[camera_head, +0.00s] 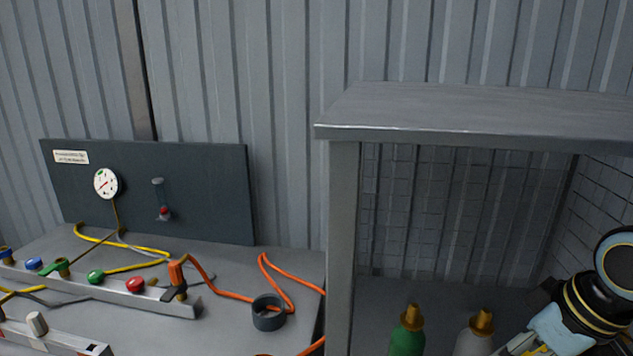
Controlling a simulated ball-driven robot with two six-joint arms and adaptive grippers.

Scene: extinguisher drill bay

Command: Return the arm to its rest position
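Part of my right arm shows at the lower right edge of the camera_head view, in front of the open cabinet. It has a dark joint with a pale blue round cap, black sections with yellow rings and a pale blue piece. My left arm and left gripper are out of the picture.
The grey cabinet (343,250) holds a green bottle (407,342) and a grey bottle (473,344), both brass-topped, close to my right arm. On the left bench, a valve rail (120,290), an orange hose (225,293) and a dark ring (268,320) stand before a gauge panel (205,190).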

